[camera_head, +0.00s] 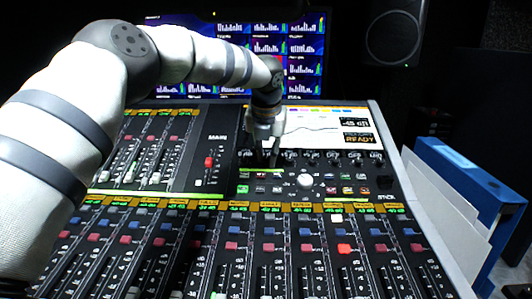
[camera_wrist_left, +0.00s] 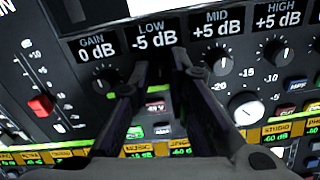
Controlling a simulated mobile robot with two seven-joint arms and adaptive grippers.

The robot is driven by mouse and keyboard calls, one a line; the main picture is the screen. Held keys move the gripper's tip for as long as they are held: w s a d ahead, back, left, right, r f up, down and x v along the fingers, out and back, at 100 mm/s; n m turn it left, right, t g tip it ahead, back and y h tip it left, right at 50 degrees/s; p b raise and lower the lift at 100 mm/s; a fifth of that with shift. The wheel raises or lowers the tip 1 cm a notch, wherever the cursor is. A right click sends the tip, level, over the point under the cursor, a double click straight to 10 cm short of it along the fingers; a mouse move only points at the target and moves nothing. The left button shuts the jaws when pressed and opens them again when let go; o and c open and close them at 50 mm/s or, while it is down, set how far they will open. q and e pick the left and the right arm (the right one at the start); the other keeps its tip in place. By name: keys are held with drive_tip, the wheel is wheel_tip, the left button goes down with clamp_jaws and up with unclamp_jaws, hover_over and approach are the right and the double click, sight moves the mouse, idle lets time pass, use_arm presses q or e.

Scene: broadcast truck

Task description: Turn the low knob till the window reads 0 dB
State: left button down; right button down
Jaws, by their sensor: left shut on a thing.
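In the left wrist view the low window (camera_wrist_left: 154,41) reads -5 dB. My left gripper (camera_wrist_left: 162,66) is just below that window, its fingers shut on the low knob, which is mostly hidden between and behind them. In the head view my left gripper (camera_head: 266,158) reaches down onto the knob row of the mixing console (camera_head: 222,160). My right gripper is not in view.
Beside it are the gain knob (camera_wrist_left: 104,78) at 0 dB, the mid knob (camera_wrist_left: 221,64) and the high knob (camera_wrist_left: 278,52), both at +5 dB. A large white knob (camera_wrist_left: 246,109) lies below right. A monitor (camera_head: 305,50), a speaker (camera_head: 394,38) and a blue binder (camera_head: 462,175) surround the console.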

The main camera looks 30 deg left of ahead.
use_arm(q)
drive_tip(key=shift+m, duration=1.8)
drive_tip(key=c, duration=1.5)
unclamp_jaws()
drive_tip(key=shift+c, duration=0.2)
drive_tip(key=v, duration=1.2)
drive_tip(key=shift+w, duration=0.1)
